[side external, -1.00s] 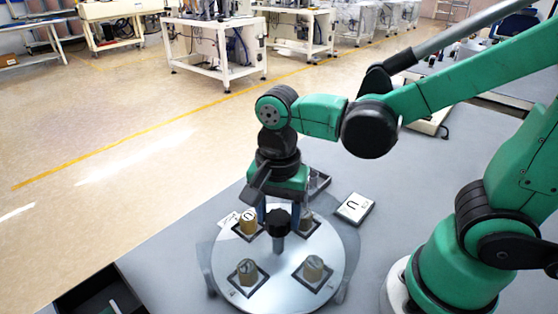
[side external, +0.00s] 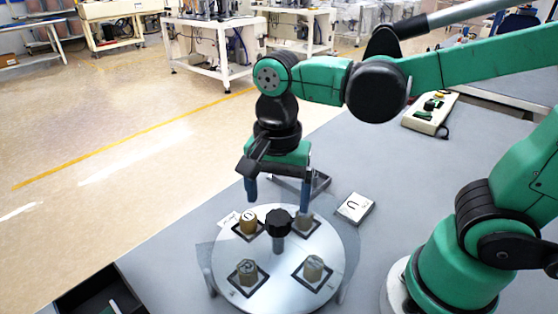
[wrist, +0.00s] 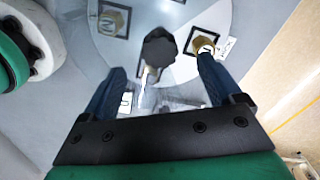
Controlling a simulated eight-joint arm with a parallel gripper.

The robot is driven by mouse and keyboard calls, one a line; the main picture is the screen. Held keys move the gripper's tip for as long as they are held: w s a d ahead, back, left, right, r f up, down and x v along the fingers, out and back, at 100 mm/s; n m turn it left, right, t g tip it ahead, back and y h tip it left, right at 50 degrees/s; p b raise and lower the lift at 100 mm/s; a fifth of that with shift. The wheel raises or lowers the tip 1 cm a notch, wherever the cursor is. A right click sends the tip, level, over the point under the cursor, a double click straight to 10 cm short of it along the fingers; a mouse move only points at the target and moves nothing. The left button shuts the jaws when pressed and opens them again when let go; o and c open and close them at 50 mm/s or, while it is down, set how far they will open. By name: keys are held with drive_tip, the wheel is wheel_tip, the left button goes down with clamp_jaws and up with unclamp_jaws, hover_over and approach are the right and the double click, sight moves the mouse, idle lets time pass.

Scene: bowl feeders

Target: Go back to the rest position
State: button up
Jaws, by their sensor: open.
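My gripper (side external: 278,192) hangs above the back part of a round grey disc (side external: 280,293). Its two blue fingers are wide apart with nothing between them. In the wrist view my gripper (wrist: 158,92) also shows open and empty. The disc carries several small parts in black square frames: a gold one (side external: 248,223) at back left, a grey-tan one (side external: 247,271) at front left, another (side external: 313,267) at front right, and one (side external: 304,222) at back right, close below the right finger. A black knob (side external: 279,222) stands at the disc's middle and also shows in the wrist view (wrist: 159,48).
A white block marked U (side external: 355,207) lies right of the disc. A dark square frame (side external: 312,184) lies behind my gripper. A control box with green parts (side external: 431,112) is at the back right. A dark bin (side external: 98,297) stands front left. The grey table between is clear.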

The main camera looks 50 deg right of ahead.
drive_tip(key=shift+r, duration=0.9)
drive_tip(key=shift+d+f+n, duration=0.1)
drive_tip(key=shift+d+n, duration=0.2)
drive_tip(key=shift+n, duration=0.1)
drive_tip(key=d+n+t, duration=0.1)
drive_tip(key=n+t, duration=0.1)
drive_tip(key=n, duration=0.1)
drive_tip(key=w+d+n+t, duration=0.1)
drive_tip(key=d+n+t, duration=0.1)
drive_tip(key=n, duration=0.1)
drive_tip(key=d+n+t, duration=0.2)
drive_tip(key=n, duration=0.1)
drive_tip(key=shift+w+d+f+n, duration=0.2)
drive_tip(key=shift+w+f+n, duration=0.1)
drive_tip(key=shift+w+n, duration=0.1)
drive_tip(key=shift+w+d+n+t, duration=0.15)
drive_tip(key=shift+d+n+t, duration=0.4)
drive_tip(key=shift+n, duration=0.55)
